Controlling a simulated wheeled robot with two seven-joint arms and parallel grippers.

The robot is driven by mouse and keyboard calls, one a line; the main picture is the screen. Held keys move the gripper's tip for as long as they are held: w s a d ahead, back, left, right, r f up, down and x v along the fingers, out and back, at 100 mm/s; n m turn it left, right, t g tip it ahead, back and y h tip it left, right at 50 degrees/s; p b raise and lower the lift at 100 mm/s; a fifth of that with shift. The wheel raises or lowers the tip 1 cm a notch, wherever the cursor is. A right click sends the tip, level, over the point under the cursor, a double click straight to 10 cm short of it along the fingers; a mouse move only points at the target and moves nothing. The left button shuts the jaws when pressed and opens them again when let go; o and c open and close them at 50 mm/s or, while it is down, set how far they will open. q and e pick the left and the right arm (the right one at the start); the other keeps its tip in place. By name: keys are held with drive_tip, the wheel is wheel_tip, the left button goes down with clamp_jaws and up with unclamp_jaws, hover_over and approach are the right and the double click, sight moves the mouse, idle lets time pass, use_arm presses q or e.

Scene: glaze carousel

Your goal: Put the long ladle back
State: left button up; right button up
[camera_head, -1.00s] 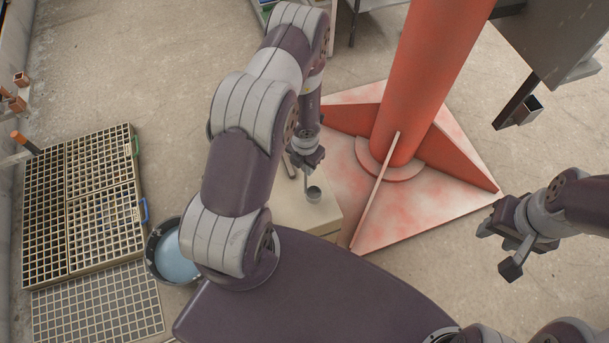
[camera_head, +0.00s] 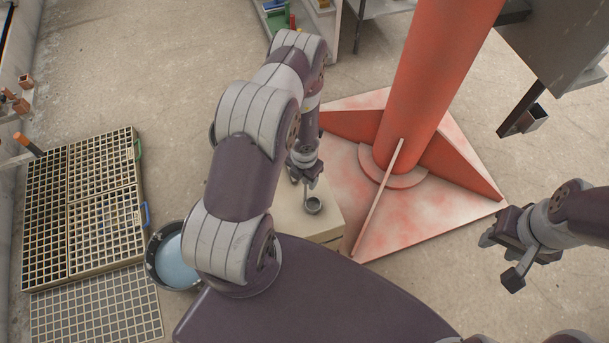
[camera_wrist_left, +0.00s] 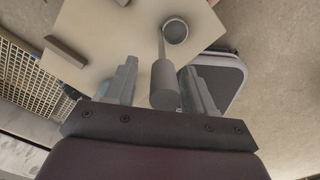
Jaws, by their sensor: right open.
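The long ladle has a thick grey handle (camera_wrist_left: 165,85), a thin shaft and a small round cup (camera_wrist_left: 175,32). In the head view its cup (camera_head: 313,205) shows over the pale block (camera_head: 318,226), below my left gripper (camera_head: 305,172). In the left wrist view the handle is between the two fingers of my left gripper (camera_wrist_left: 160,66), with a visible gap on the left side. I cannot tell whether the cup touches the block. My right gripper (camera_head: 503,258) is open and empty at the right, far from the ladle.
A red column (camera_head: 432,80) on a wide base plate (camera_head: 450,220) stands right of the block. A dark bar (camera_wrist_left: 65,52) lies on the block. A dark tub of blue liquid (camera_head: 175,262) and grid racks (camera_head: 100,215) stand at the left.

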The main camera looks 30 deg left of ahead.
use_arm(q)
drive_tip(key=shift+r, duration=0.35)
wheel_tip(320, 180, up, 11)
drive_tip(key=p, duration=0.5)
drive_tip(key=shift+r, duration=0.2)
drive_tip(key=w+d+r+m+t+h, duration=0.1)
drive_tip(key=w+d+r+m+t, duration=0.2)
drive_tip(key=r+m, duration=0.7)
drive_tip(key=s+d+r+m, duration=0.2)
drive_tip(key=s+r+m, duration=0.4)
drive_tip(key=m, duration=0.6)
drive_tip(key=s+d+r+m+g+y, duration=0.1)
drive_tip(key=s+r+m, duration=0.4)
drive_tip(key=r+m, duration=0.5)
drive_tip(key=d+m, duration=0.1)
drive_tip(key=m, duration=0.2)
drive_tip(key=shift+s+d+g, duration=0.3)
drive_tip(key=shift+s+d, duration=0.05)
drive_tip(key=shift+d, duration=0.05)
